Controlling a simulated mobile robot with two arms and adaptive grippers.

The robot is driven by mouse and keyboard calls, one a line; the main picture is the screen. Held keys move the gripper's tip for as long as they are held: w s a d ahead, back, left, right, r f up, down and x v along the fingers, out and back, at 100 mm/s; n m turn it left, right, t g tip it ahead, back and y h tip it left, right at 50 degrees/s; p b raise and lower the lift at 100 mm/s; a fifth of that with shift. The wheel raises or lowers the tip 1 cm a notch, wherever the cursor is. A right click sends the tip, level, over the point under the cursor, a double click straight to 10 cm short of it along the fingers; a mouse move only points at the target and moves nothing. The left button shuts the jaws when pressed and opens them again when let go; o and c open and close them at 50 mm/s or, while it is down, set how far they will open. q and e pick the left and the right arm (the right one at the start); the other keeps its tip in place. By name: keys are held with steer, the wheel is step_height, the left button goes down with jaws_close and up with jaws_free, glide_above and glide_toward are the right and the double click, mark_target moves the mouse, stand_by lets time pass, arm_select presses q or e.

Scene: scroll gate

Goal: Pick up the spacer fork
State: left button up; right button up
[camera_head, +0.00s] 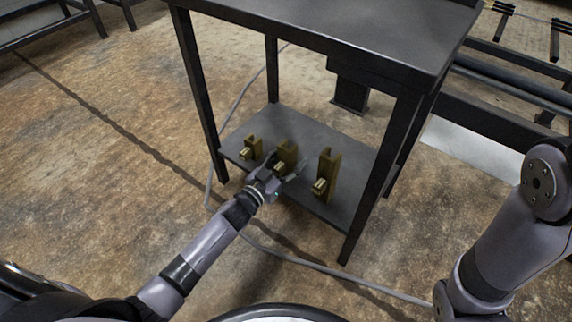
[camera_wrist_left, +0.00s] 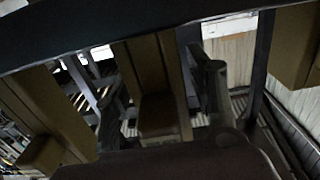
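Three brass-coloured forks with short protruding handles stand upright on the lower shelf (camera_head: 228,147) of a dark table: a small left one (camera_head: 254,146), a middle one (camera_head: 288,152) and a taller right one (camera_head: 330,168). The pictures do not tell which is the spacer fork. My left gripper (camera_head: 283,169) is at the middle fork. In the left wrist view, the middle fork (camera_wrist_left: 153,68) and its handle stand between my spread fingers, with gaps visible; the gripper looks open. My right gripper is out of view; only its arm shows.
The tabletop (camera_head: 340,30) lies above the shelf, and dark legs frame it, one close by at front right (camera_head: 378,175). The neighbouring forks stand near on both sides. A grey cable (camera_head: 300,262) runs over the floor in front.

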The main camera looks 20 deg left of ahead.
arm_select(q)
jaws_close()
stand_by(0.4)
steer(key=shift+r, duration=0.1)
